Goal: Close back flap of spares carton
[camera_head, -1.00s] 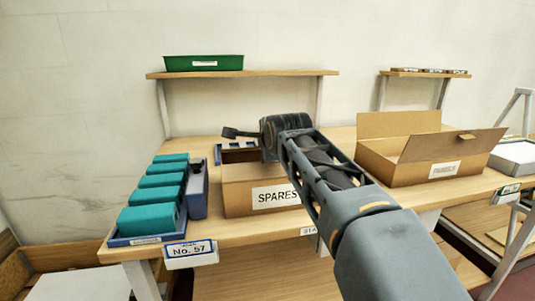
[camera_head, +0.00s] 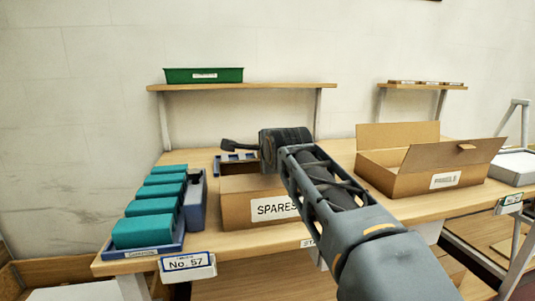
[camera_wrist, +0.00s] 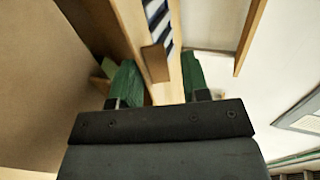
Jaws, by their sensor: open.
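The spares carton (camera_head: 238,211) stands on the bench with its SPARES label facing me. A brown cardboard panel (camera_head: 240,184) shows over its top; my arm covers its right part. I cannot make out the back flap for certain. My gripper (camera_head: 226,147) is above the carton's back edge, pointing left. In the wrist view its two green fingers (camera_wrist: 158,82) are apart, with a small brown edge (camera_wrist: 155,62) visible beyond and between them. A large brown surface (camera_wrist: 40,75) fills the left of that view. I cannot tell whether anything touches the fingers.
A blue tray of teal blocks (camera_head: 150,229) and a narrow blue bin (camera_head: 195,208) stand left of the carton. A blue rack (camera_head: 236,157) lies behind it. Another open carton (camera_head: 405,182) is at right. A green bin (camera_head: 203,75) sits on the shelf (camera_head: 250,87) above.

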